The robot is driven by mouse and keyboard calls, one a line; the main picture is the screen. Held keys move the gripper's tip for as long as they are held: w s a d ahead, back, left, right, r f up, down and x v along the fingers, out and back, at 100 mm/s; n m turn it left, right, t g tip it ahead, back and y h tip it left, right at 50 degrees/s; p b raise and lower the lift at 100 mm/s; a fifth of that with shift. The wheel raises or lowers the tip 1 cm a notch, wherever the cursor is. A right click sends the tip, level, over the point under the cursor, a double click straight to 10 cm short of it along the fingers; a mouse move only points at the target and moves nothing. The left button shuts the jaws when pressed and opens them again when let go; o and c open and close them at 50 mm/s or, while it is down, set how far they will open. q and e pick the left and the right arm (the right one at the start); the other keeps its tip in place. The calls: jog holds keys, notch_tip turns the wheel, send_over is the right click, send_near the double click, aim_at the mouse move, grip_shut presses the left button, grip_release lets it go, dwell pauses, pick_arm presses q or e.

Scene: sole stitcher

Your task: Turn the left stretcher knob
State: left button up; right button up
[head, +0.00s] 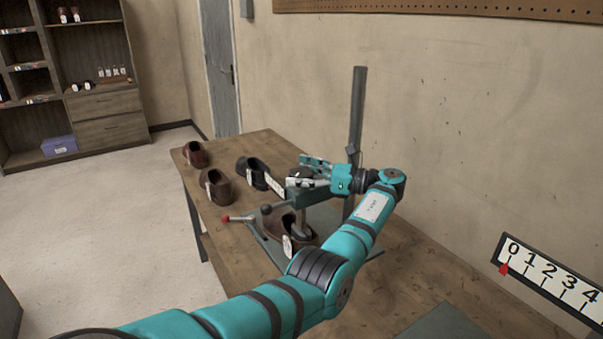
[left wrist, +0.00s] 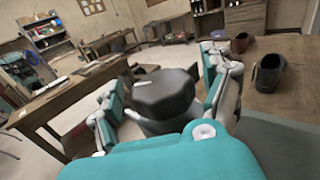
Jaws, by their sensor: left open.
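My left gripper (head: 303,172) reaches across the workbench to the top of the stretcher stand and is open. In the left wrist view, a dark faceted knob (left wrist: 163,92) on a grey collar sits between the open fingers of my left gripper (left wrist: 165,76). I cannot tell whether either finger touches it. In the head view the knob is mostly hidden by the fingers. A brown shoe (head: 280,231) with a white tag sits on the stretcher below, partly behind my arm. My right gripper is not in view.
A lever with a red ball end (head: 226,218) sticks out left of the stretcher. Brown shoes (head: 216,188) and a black shoe (head: 253,171) stand on the workbench (head: 222,229). A dark upright post (head: 356,105) rises behind. A 0-to-4 scale (head: 552,281) is at right.

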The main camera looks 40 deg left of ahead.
aim_at(301, 171)
pick_arm(q)
jog(key=shift+r, duration=0.1)
notch_tip(301, 171, up, 10)
jog(key=shift+f, duration=0.1)
dwell(0.3)
jog(key=shift+c, duration=0.3)
